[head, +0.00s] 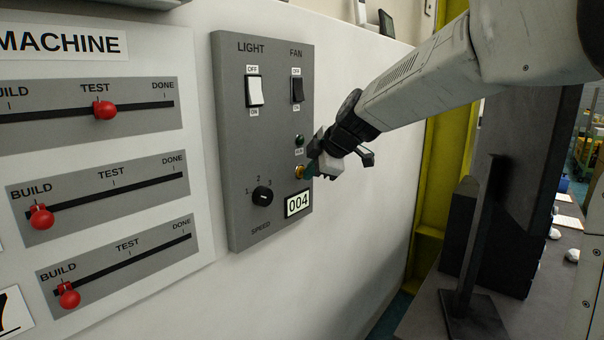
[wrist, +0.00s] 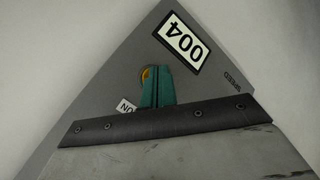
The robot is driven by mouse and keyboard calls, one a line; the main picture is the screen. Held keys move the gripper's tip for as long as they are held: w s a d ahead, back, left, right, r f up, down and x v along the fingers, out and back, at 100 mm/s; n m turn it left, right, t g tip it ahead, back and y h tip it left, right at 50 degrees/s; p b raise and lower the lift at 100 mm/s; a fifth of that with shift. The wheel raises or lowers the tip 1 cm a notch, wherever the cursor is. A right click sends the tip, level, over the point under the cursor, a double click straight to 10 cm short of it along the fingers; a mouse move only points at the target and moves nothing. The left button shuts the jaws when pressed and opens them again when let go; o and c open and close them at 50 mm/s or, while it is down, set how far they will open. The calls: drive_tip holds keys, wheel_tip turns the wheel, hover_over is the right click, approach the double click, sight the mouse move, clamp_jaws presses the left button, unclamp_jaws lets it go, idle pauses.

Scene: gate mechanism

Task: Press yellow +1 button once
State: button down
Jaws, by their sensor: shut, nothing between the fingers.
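The yellow button (head: 299,172) is on the right side of a grey control panel (head: 232,160), just above a counter display (head: 298,204) that reads 004. My gripper (head: 309,170) is shut, with its fingertips right at the button. In the wrist view the green fingers (wrist: 154,84) are together, and a sliver of the yellow button (wrist: 146,74) shows beside their tips. Most of the button is hidden behind the fingers. I cannot tell whether the tips touch it or whether it is pushed in.
A green button (head: 299,140) sits just above the yellow one. The panel also has a light switch (head: 254,91), a fan switch (head: 297,89) and a speed knob (head: 262,195). Sliders with red knobs (head: 105,110) are to the left. A dark monitor (head: 500,190) stands at the right.

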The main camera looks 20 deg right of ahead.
drive_tip(key=shift+s+d, duration=0.35)
drive_tip(key=shift+s, duration=0.15)
drive_tip(key=shift+s+d, duration=0.75)
drive_tip(key=shift+s, duration=0.25)
drive_tip(key=shift+s+d, duration=0.7)
drive_tip(key=shift+s, duration=0.3)
